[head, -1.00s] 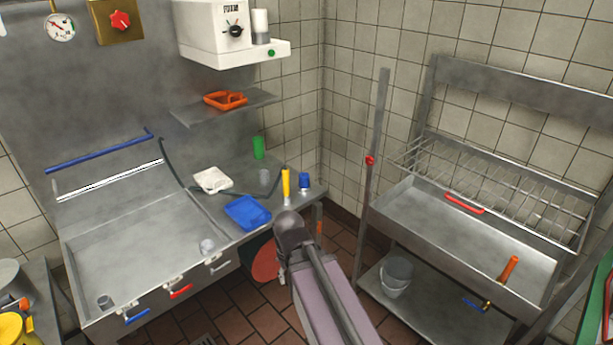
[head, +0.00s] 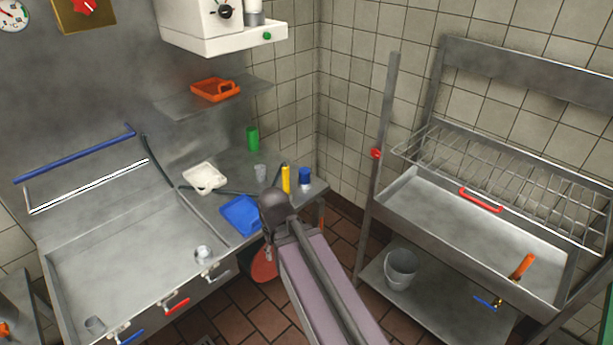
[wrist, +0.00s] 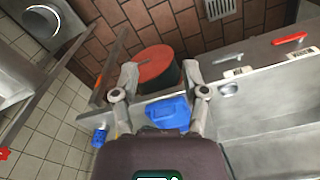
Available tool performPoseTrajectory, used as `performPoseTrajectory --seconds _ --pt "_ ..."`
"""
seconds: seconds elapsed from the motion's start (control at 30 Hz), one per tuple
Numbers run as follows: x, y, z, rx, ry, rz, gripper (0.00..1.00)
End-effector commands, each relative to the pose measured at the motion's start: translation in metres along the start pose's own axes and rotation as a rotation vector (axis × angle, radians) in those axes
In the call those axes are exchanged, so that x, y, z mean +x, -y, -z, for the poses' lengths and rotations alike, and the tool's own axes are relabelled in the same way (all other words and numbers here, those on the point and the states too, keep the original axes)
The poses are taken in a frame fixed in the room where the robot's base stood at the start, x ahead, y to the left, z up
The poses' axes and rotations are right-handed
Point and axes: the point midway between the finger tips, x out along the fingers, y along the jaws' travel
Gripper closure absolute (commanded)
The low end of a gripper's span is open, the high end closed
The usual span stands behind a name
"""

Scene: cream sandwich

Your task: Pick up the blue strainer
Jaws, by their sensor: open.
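In the wrist view the blue strainer (wrist: 168,112) shows between and beyond the two fingers. My gripper (wrist: 160,74) is open and empty, its fingers spread apart. It does not appear to touch the strainer. In the head view my arm hides the fingers.
A white tray (head: 204,178), a green cup (head: 252,138), a yellow bottle (head: 286,179) and a blue-topped jar (head: 305,178) stand on the counter near the strainer. An orange tray (head: 215,89) sits on the shelf above. The large sink (head: 125,250) is at left.

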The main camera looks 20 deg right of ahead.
Motion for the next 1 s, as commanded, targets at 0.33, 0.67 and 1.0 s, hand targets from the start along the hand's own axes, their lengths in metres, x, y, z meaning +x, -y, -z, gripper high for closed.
performPoseTrajectory --seconds 0.33,0.67,1.0 --pt "0.0 0.0 0.001 0.001 -0.001 -0.001 0.19" --pt "0.023 -0.024 0.049 0.075 -0.133 -0.046 0.0" --pt "0.057 -0.112 0.181 0.276 -0.555 -0.167 0.0"
